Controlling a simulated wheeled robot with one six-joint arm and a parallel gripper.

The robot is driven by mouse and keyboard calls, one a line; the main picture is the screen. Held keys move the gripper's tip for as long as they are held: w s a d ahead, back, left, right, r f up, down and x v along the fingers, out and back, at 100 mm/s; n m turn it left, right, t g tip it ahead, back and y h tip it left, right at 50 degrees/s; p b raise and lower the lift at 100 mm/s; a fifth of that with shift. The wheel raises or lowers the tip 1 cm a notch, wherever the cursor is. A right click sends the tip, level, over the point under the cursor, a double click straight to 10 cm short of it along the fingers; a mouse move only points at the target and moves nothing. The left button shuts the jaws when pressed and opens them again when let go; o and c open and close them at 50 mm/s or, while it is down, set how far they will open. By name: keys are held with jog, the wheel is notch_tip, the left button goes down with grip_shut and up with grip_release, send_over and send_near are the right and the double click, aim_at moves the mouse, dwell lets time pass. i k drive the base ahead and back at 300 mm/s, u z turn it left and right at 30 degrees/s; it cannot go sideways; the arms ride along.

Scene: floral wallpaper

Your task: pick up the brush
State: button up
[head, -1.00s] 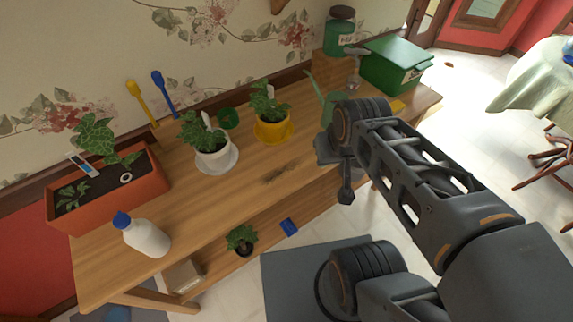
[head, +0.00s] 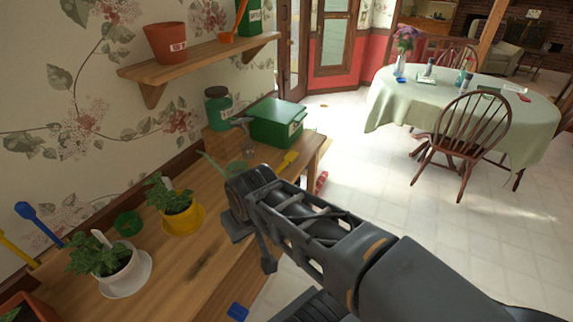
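I cannot make out a brush for certain in the head view. A small yellow tool (head: 288,161) lies on the wooden bench by the green box, too small to identify. A red object (head: 321,182) shows low beside the bench's far end, its kind unclear. The end of my arm, with my gripper (head: 267,262), hangs over the bench's front edge, pointing down. It is apart from both objects. Its fingers are too small and dark to read, and nothing held is visible.
The bench (head: 208,228) carries a yellow pot (head: 183,222), a white pot (head: 118,278), a green box (head: 277,124) and a green jar (head: 218,107). A shelf (head: 200,56) hangs above. A round table (head: 450,100) and chair (head: 468,135) stand right, with clear floor (head: 365,185) between.

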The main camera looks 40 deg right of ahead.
aim_at(291, 158)
jog(key=u, duration=0.1)
jog(key=k, duration=1)
jog(key=z, duration=1)
jog(key=i, duration=1.7)
jog(key=u, duration=0.9)
